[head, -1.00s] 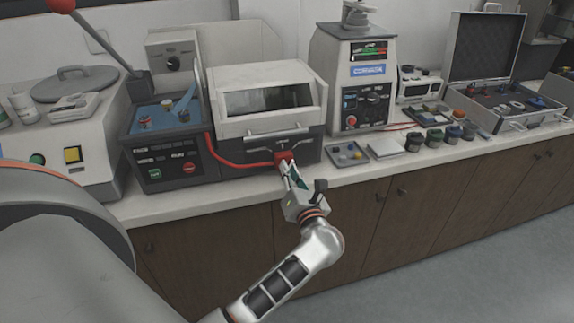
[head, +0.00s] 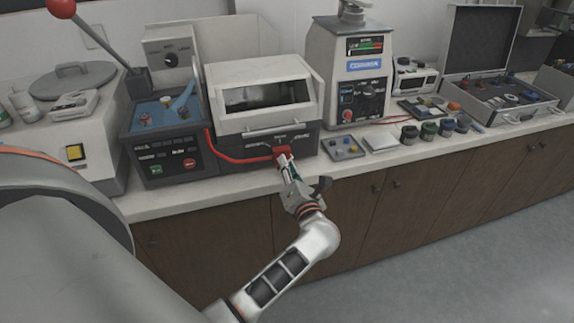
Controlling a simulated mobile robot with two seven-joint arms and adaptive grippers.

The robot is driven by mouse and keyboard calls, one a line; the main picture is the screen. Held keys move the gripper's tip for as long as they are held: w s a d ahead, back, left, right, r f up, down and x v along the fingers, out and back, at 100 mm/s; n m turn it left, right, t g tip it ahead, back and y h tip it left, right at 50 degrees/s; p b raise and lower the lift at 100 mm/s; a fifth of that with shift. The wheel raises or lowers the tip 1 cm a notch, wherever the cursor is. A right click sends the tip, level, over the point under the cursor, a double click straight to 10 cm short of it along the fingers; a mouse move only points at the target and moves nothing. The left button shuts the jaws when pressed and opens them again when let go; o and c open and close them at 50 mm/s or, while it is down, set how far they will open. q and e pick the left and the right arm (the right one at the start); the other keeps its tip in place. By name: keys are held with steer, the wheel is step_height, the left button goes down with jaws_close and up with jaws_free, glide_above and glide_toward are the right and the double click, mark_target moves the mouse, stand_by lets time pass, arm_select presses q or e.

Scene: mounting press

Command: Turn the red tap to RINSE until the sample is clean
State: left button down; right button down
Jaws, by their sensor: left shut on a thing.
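The red tap (head: 282,152) is on the front of the grey and white box-shaped machine (head: 262,82), below its handle bar. My left gripper (head: 287,163) is shut on the tap from the front. The fingers cover part of the tap, and I cannot read which label it points to. The machine's lid is down. Its dark window (head: 268,97) shows a whitish patch at the left inside. The sample cannot be made out. My right gripper is not in view.
To the right are a small grey tray (head: 344,148), a white pad (head: 381,142), several dark jars and the mounting press (head: 345,75). The floor in front is clear.

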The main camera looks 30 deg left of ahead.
arm_select(q)
steer(key=c, duration=2.1)
jaws_free()
steer(key=v, duration=0.7)
steer(key=shift+s+d, duration=0.2)
steer(key=shift+s, duration=0.05)
